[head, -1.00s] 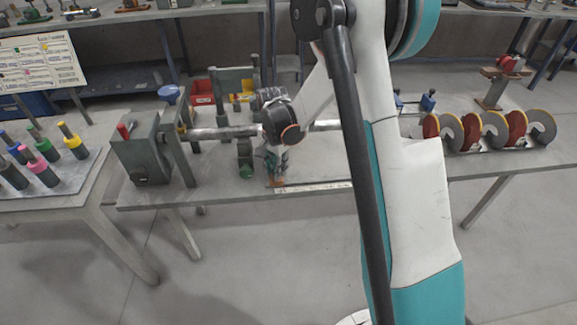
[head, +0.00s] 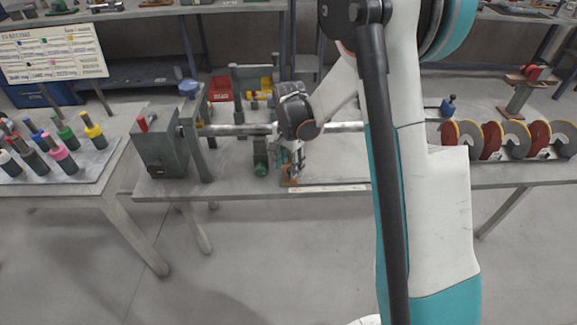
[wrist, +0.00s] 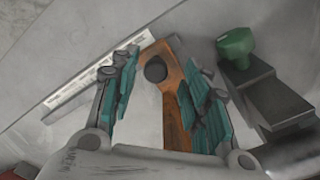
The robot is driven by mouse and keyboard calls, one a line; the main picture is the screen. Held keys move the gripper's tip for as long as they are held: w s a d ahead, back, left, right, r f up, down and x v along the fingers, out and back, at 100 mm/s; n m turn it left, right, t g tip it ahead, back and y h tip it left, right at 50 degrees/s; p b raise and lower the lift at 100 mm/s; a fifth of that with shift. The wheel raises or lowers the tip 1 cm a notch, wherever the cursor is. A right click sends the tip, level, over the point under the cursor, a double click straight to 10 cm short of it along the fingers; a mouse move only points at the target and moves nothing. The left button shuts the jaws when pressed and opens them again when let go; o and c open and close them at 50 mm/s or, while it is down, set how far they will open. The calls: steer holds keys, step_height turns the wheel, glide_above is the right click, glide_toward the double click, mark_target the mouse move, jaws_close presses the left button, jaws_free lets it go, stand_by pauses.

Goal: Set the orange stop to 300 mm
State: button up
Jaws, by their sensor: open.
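The orange stop (wrist: 173,88) shows in the wrist view as an orange-brown piece with a dark round knob, lying between my gripper's fingers. In the head view the stop (head: 289,183) is a small orange patch at the table's front edge, mostly hidden under my gripper. My gripper (wrist: 158,88) has its teal-padded fingers apart on either side of the stop, and a gap shows on its left. A white scale strip (wrist: 97,81) runs along the table edge beside the stop. It also shows in the head view (head: 330,188); its markings are too small to read.
A green knob (wrist: 236,45) on a dark metal block stands right of my gripper in the wrist view. A metal bar (head: 237,129) runs above the table from a grey box (head: 161,155). Red and grey discs (head: 513,138) stand at the right.

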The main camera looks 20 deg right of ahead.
step_height(320, 180, up, 11)
stand_by(0.3)
steer(key=shift+f, duration=0.1)
steer(key=s+r+n+t, duration=0.3)
steer(key=s+r+n, duration=0.2)
steer(key=s+r, duration=0.55)
steer(key=s+a+r+n+t, duration=0.1)
steer(key=s+n+t, duration=0.3)
steer(key=s, duration=1.1)
steer(key=n, duration=0.3)
steer(key=shift+a, duration=0.35)
